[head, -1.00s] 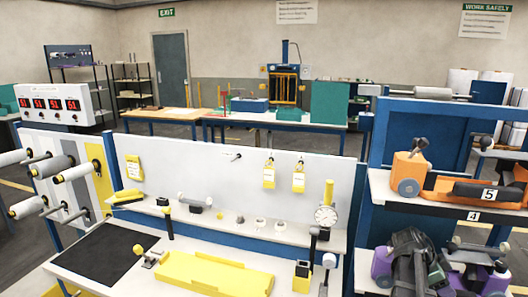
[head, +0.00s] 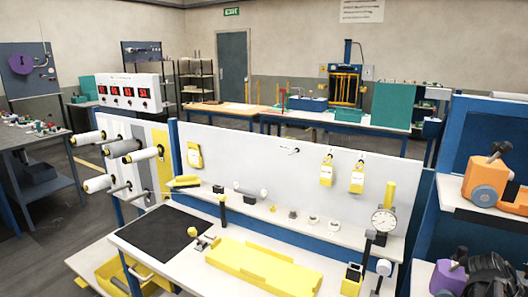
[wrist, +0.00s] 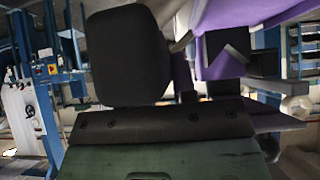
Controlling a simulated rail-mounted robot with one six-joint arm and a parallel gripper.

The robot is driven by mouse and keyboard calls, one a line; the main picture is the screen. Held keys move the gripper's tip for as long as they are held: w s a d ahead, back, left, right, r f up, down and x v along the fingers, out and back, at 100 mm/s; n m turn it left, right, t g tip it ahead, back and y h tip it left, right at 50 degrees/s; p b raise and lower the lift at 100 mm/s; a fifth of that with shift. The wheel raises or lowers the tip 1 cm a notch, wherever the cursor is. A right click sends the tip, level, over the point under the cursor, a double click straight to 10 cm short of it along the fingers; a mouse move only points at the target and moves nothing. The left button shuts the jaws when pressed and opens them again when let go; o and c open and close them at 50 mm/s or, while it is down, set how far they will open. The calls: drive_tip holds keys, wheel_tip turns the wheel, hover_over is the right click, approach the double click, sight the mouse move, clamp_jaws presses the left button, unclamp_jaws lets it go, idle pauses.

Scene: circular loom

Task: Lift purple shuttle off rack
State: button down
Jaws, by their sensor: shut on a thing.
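The purple shuttle (head: 448,278) shows at the lower right edge of the head view, at the lower shelf level of the rack. Only part of it is in frame. My dark gripper (head: 488,274) is at its right side and shut on it. In the wrist view, the purple body (wrist: 222,55) fills the top right, beside a black finger pad that hides part of it. The shuttle's underside is out of sight, so I cannot tell whether it touches the shelf.
An orange shuttle (head: 486,182) sits on the shelf above. The blue rack frame (head: 445,140) stands close by. A white workbench with a yellow tray (head: 262,265) and a dial gauge (head: 384,222) is to the left. Open floor lies at the far left.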

drive_tip(key=shift+r, duration=0.15)
drive_tip(key=shift+r+p, duration=0.45)
drive_tip(key=shift+p, duration=0.2)
drive_tip(key=shift+r, duration=0.1)
wheel_tip(320, 180, up, 3)
drive_tip(key=p, duration=0.3)
drive_tip(key=shift+r, duration=0.15)
